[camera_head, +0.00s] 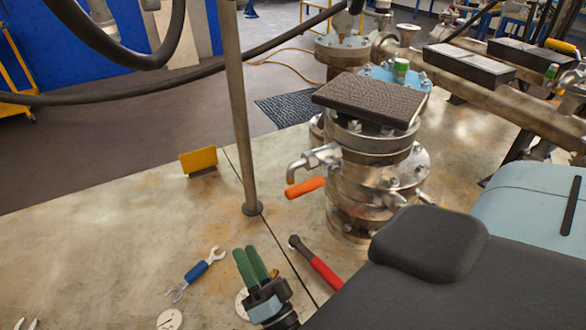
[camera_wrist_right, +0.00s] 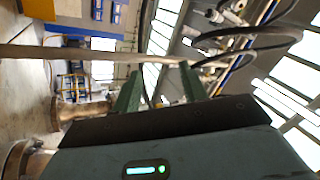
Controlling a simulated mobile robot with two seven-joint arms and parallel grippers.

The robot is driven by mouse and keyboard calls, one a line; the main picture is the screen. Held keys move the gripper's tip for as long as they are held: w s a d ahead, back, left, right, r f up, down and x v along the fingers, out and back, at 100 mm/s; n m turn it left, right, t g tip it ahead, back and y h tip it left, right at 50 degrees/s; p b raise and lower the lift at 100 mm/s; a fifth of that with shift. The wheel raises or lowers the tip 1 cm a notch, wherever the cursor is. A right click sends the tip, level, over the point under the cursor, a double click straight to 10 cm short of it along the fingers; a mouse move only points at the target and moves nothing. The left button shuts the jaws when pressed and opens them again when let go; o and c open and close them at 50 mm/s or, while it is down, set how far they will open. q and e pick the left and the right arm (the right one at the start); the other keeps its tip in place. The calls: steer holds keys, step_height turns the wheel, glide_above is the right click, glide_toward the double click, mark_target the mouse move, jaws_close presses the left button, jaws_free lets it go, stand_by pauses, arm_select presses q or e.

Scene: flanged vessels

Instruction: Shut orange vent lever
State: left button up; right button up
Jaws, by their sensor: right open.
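The orange vent lever (camera_head: 305,187) is a short grip on a small metal valve (camera_head: 314,160) at the left side of a steel flanged vessel (camera_head: 350,190). It sticks out to the left, tilted slightly down. My right gripper (camera_head: 248,252) has green fingers and is below and left of the lever in the picture, clear of it. Its fingers are open and empty; they also show apart in the right wrist view (camera_wrist_right: 160,84). The lever cannot be made out in the wrist view. My left gripper is not in view.
A dark textured plate (camera_head: 368,98) lies on the vessel. A thin upright post (camera_head: 238,110) stands left of the lever. A red-handled tool (camera_head: 318,265) and a blue-handled wrench (camera_head: 196,271) lie on the surface. A yellow block (camera_head: 198,160) stands farther back.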

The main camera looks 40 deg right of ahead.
mark_target(286, 195)
steer(key=d+r+n+g+h+b, duration=0.1)
steer(key=d+r+n+g+h, duration=0.1)
steer(key=n+g+h, duration=0.4)
steer(key=d+r+n+g+h+b, duration=0.2)
steer(key=n+g+h, duration=0.5)
steer(key=n, duration=1)
steer(key=d+r+n+g+h+b, duration=0.1)
steer(key=r+n+g+h, duration=0.3)
steer(key=n+g, duration=0.7)
steer(key=shift+w+d+r+n+g+h, duration=0.2)
steer(key=shift+g+h, duration=0.1)
steer(key=shift+h, duration=0.35)
steer(key=shift+w+d+r+n+g+h, duration=0.1)
steer(key=shift+d+g+h, duration=0.15)
steer(key=shift+h, duration=0.4)
steer(key=m+g, duration=0.1)
steer(key=m+g+y, duration=0.1)
steer(key=shift+s+a+m+y+b, duration=0.1)
steer(key=shift+s+m+y+b, duration=0.15)
steer(key=shift+m+y+b, duration=0.05)
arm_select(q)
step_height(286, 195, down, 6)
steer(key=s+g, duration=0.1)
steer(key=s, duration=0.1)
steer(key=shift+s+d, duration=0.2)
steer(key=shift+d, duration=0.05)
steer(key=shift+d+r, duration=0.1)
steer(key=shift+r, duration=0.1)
arm_select(e)
steer(key=shift+r, duration=0.15)
